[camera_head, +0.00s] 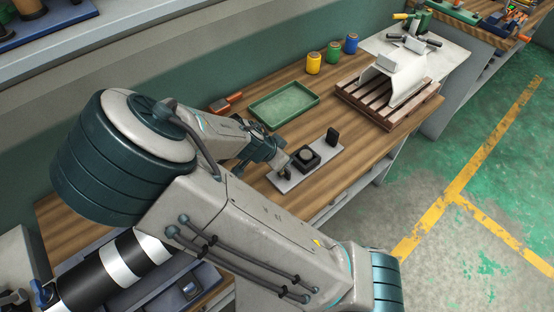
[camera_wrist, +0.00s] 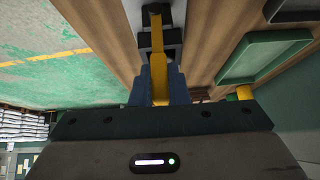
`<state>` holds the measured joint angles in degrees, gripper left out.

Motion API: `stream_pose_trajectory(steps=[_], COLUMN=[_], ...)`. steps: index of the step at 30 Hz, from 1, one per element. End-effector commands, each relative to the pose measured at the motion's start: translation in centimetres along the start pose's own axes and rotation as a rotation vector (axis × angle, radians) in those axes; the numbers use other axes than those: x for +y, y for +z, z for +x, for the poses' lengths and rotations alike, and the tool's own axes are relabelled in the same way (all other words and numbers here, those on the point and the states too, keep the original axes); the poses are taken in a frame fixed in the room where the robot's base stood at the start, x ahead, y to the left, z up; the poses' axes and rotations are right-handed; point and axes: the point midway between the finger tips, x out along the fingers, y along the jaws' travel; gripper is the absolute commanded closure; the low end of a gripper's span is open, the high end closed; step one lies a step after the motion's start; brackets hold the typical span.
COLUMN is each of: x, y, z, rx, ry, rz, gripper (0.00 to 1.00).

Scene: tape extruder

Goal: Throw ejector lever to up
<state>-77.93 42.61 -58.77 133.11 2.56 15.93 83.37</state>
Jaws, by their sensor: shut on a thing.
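A yellow lever (camera_wrist: 158,62) shows in the wrist view, its top at a dark block on a light grey plate. Its lower part runs down between my fingers. My gripper (camera_wrist: 159,88) is shut on it, with one blue finger on each side. In the head view my gripper (camera_head: 284,166) is over the left end of a light grey plate (camera_head: 322,161) carrying a black square socket (camera_head: 306,158) and an upright black block (camera_head: 332,137). The lever cannot be made out in the head view, where my wrist and fingers cover that end.
A green tray (camera_head: 284,105) lies behind the plate. Yellow (camera_head: 314,63), green (camera_head: 333,52) and blue (camera_head: 351,43) cans stand at the back. A wooden pallet (camera_head: 372,106) holding a white curved part is to the right. The table's front edge is close to the plate.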

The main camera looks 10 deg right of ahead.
Motion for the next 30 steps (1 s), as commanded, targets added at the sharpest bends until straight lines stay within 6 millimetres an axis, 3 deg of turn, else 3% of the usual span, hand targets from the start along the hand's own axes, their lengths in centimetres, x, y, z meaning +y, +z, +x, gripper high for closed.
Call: stream_pose_trajectory(steps=[30], x=[1.6], y=[0.1], z=[0.1], rx=[-0.001], ry=[-0.126], rz=[0.088], gripper=[1.00])
